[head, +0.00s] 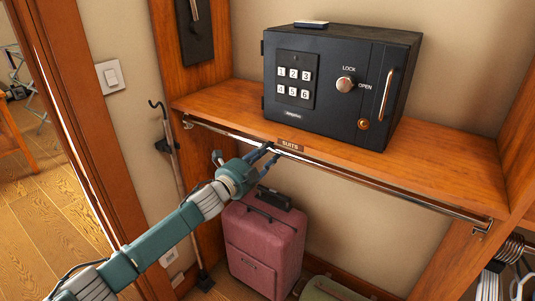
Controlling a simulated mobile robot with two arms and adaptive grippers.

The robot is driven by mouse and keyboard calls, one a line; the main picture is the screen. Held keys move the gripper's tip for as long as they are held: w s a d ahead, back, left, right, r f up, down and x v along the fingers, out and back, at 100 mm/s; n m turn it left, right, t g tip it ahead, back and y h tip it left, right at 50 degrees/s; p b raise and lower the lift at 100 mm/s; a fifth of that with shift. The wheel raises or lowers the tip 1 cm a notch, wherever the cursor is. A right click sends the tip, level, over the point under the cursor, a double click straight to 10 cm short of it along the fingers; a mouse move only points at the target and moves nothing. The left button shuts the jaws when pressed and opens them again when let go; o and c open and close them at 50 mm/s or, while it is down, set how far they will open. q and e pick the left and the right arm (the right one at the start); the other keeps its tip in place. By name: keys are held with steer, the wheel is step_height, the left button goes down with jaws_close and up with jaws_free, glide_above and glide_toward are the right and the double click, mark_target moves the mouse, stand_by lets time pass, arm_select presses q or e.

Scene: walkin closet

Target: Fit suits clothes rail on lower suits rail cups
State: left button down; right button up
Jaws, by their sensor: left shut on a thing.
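The chrome suits clothes rail (370,180) runs under the wooden shelf marked with a "SUITS" label (290,145). Its left end is by a small metal cup (187,123) on the left wall. Its right end is by another cup (483,227) on the right panel. I cannot tell whether either end is seated in its cup. My left gripper (268,158) is shut on the rail, left of its middle, just below the label. Its fingers hide a short part of the rail. My right gripper is not in view.
A black safe (338,85) stands on the shelf (440,150). A pink suitcase (262,250) stands below the rail. A hooked pole (172,165) leans at the left wall. Hangers (515,250) with clothes are at the lower right.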

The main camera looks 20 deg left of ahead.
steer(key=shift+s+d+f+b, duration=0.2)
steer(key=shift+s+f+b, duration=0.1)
steer(key=shift+b, duration=0.1)
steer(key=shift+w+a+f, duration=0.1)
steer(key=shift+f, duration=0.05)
stand_by(0.6)
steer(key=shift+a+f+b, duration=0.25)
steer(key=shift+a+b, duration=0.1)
stand_by(0.3)
